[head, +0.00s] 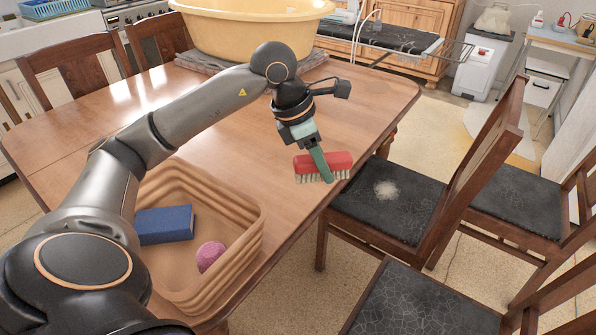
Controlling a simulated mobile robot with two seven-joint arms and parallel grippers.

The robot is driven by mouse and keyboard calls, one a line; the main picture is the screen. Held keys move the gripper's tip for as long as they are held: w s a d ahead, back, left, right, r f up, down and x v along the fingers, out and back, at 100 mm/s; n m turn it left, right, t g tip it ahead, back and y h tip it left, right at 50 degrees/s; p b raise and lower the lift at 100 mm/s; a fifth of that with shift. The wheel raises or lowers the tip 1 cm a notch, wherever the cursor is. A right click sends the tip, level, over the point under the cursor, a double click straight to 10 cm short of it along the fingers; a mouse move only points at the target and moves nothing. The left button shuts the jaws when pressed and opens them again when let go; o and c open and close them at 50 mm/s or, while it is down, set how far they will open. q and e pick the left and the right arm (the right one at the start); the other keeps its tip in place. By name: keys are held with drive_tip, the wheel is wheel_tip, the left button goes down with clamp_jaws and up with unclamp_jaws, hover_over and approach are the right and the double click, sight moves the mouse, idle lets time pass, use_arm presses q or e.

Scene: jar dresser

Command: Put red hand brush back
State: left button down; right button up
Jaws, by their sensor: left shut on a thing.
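The red hand brush (338,160) has a red back and pale bristles that point down. My left gripper (319,163) is shut on the red hand brush and holds it near the right edge of the wooden table (236,137). I cannot tell for sure whether the bristles touch the tabletop. One finger shows in front of the brush; the other is hidden behind it. My right gripper is not in view.
A tan basket (256,219) at the table's near end holds a blue box (165,225) and a pink ball (210,256). A large yellow tub (250,30) stands at the table's far end. Chairs (388,200) stand along the right side. The middle of the tabletop is clear.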

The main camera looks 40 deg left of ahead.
use_arm(q)
drive_tip(key=w+a+f, duration=0.1)
drive_tip(key=a+f, duration=0.1)
drive_tip(key=a, duration=0.1)
drive_tip(key=w+a+f+b, duration=0.1)
drive_tip(key=w+a+f, duration=0.1)
drive_tip(key=a+f, duration=0.1)
drive_tip(key=w+a+f, duration=0.2)
drive_tip(key=a+f, duration=0.1)
drive_tip(key=a, duration=0.1)
drive_tip(key=shift+a+f+b, duration=0.1)
drive_tip(key=shift+a+b, duration=0.15)
drive_tip(key=shift+b, duration=0.05)
drive_tip(key=shift+w+a+f, duration=0.25)
drive_tip(key=shift+a+f, duration=0.25)
drive_tip(key=shift+f, duration=0.2)
wheel_tip(320, 180, down, 2)
drive_tip(key=shift+f+b, duration=0.2)
drive_tip(key=shift+b, duration=0.2)
drive_tip(key=shift+f, duration=0.3)
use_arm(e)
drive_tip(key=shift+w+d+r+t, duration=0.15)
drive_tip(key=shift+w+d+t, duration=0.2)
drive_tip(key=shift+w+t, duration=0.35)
use_arm(q)
drive_tip(key=shift+f, duration=0.1)
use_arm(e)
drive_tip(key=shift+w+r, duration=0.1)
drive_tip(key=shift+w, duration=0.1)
